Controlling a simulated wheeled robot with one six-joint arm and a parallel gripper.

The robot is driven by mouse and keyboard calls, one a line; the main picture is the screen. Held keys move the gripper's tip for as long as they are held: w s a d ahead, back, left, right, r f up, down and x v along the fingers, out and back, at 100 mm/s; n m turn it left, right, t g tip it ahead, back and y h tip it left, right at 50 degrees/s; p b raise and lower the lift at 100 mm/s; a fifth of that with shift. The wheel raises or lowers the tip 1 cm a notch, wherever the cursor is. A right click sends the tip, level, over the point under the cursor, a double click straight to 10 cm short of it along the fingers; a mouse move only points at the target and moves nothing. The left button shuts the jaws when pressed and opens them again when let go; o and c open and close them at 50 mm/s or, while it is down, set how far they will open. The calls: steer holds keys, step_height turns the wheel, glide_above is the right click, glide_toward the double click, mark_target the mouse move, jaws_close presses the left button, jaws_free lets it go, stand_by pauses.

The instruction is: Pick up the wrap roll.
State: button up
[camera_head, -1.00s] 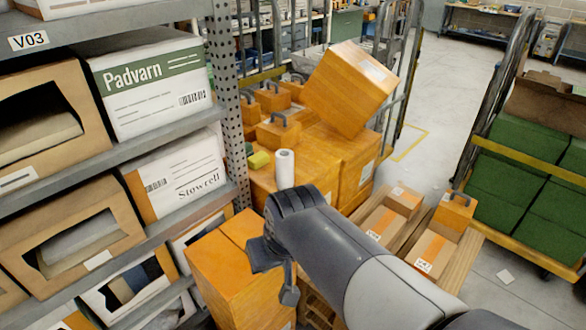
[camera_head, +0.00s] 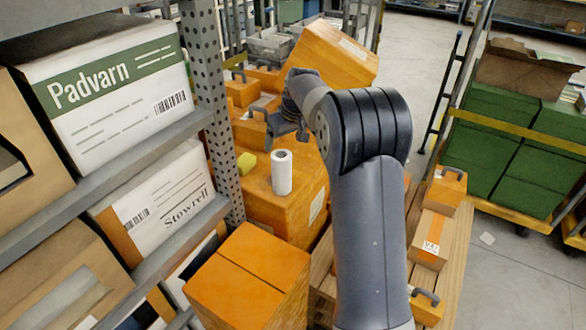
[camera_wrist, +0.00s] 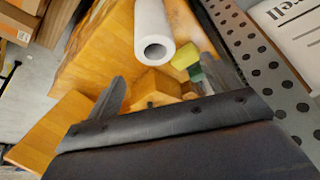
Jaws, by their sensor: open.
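The wrap roll (camera_head: 281,172) is a white upright cylinder with a hole in its end. It stands on an orange box (camera_head: 290,210) behind the shelf post. In the wrist view the roll (camera_wrist: 154,28) shows at the top, beyond my fingers, with its hollow end towards the camera. My gripper (camera_head: 287,140) is above and a little behind the roll in the head view, apart from it. In the wrist view my gripper (camera_wrist: 165,82) has its two fingers spread, with nothing held between them.
A yellow block (camera_head: 246,165) lies just left of the roll. The perforated shelf post (camera_head: 215,110) stands close on the left. A tilted orange box (camera_head: 332,55) and several handled boxes are behind. A lower orange box (camera_head: 250,280) is in front.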

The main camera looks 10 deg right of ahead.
steer(key=shift+w+d+f, duration=0.2)
steer(key=shift+w+f, duration=0.05)
steer(key=shift+w, duration=0.15)
steer(key=shift+w+f, duration=0.2)
steer(key=shift+f, duration=0.1)
glide_above(282, 172)
steer(key=w, duration=0.2)
step_height(282, 172, down, 4)
steer(key=shift+d+p+x, duration=0.2)
steer(key=shift+p+x, duration=0.15)
steer(key=shift+x, duration=0.6)
steer(key=shift+d+p+x, duration=0.15)
steer(key=shift+p+x, duration=0.2)
steer(key=shift+x, duration=0.6)
steer(key=shift+d+p+x, duration=0.2)
steer(key=shift+p+x, duration=0.15)
steer(key=shift+x, duration=0.6)
steer(key=shift+f, duration=0.1)
steer(key=c, duration=1.6)
